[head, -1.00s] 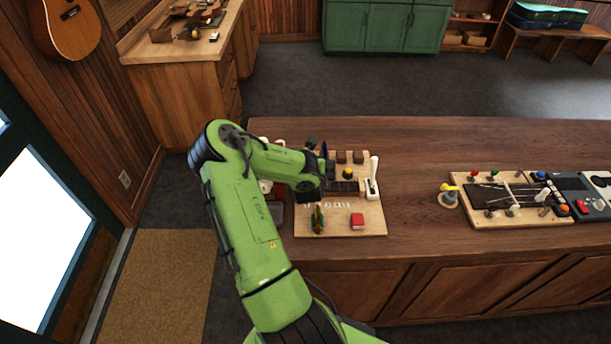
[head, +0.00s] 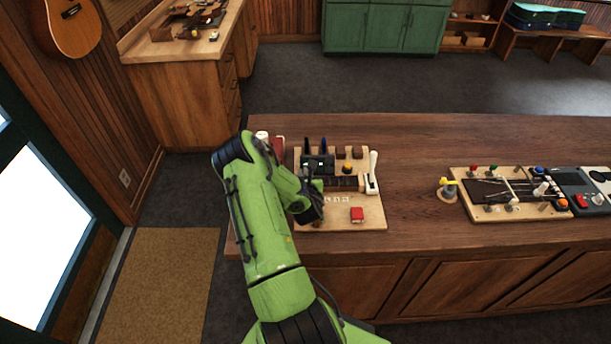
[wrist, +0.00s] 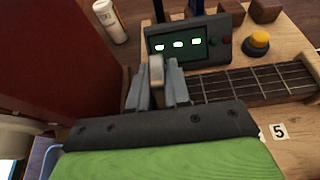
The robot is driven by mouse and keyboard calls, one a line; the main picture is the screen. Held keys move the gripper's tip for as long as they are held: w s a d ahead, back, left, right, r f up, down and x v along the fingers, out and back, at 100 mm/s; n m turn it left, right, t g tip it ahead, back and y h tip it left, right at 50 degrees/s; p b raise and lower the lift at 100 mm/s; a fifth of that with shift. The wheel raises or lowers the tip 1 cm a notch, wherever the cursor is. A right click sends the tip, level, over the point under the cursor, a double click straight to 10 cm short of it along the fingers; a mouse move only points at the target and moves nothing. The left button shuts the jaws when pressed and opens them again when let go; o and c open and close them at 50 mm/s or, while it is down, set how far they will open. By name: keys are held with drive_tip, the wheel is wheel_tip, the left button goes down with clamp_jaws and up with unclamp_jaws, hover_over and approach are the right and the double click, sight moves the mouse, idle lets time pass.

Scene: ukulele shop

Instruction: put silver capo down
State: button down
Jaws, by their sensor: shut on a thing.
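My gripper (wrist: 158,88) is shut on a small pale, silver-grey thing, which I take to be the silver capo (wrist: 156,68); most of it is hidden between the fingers. In the wrist view it is in front of the display box, by the left end of a short dark fretboard (wrist: 255,84). I cannot tell whether the capo touches the fretboard. In the head view my arm covers the capo, above the left part of the pale wooden board (head: 372,222).
A black display box (wrist: 188,43) with lit digits stands behind the fingers. A white bottle (wrist: 110,20) and a dark red object (wrist: 62,45) stand left. Bare counter (head: 415,180) lies right.

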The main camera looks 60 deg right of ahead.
drive_tip(key=shift+f, duration=0.25)
drive_tip(key=c, duration=1.1)
unclamp_jaws()
drive_tip(key=shift+r, duration=0.1)
drive_tip(key=shift+r, duration=0.1)
drive_tip(key=shift+r+p, duration=0.35)
drive_tip(key=v, duration=1.2)
drive_tip(key=shift+s+f, duration=0.15)
drive_tip(key=shift+f, duration=0.05)
